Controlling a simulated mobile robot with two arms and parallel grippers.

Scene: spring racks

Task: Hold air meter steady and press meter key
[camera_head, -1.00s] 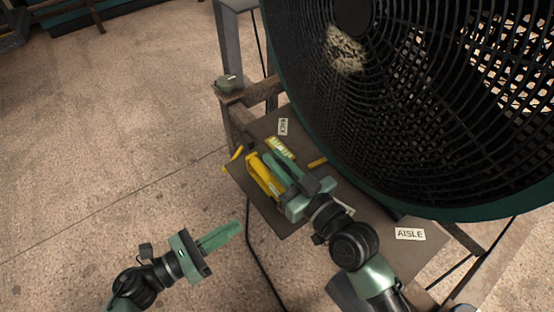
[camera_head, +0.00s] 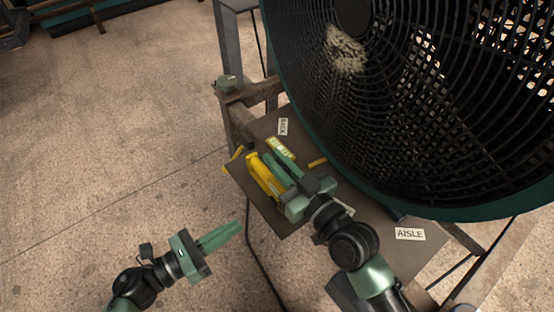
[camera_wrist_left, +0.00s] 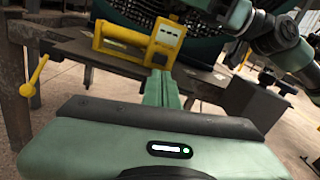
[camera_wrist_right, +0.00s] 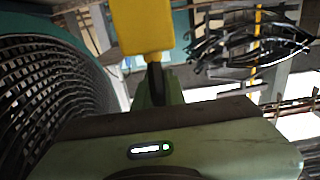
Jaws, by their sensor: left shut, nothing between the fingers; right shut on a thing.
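The yellow air meter (camera_head: 262,176) is at the left edge of the brown table. In the left wrist view the meter (camera_wrist_left: 168,38) shows a face with a small panel and markings too small to read. My right gripper (camera_head: 275,163) is shut on the meter, which also shows at the top of the right wrist view (camera_wrist_right: 143,25). My left gripper (camera_head: 236,229) is shut and empty, left of and below the table's edge in the picture, apart from the meter. Its green fingers point toward the meter. I cannot make out the key clearly.
A large black fan guard (camera_head: 390,110) with a green rim stands over the table (camera_head: 340,200). An AISLE plate (camera_head: 410,234) and a second small plate (camera_head: 283,127) lie on it. A yellow lever (camera_wrist_left: 35,75) sits at its left edge. Floor space (camera_head: 120,140) at left is clear.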

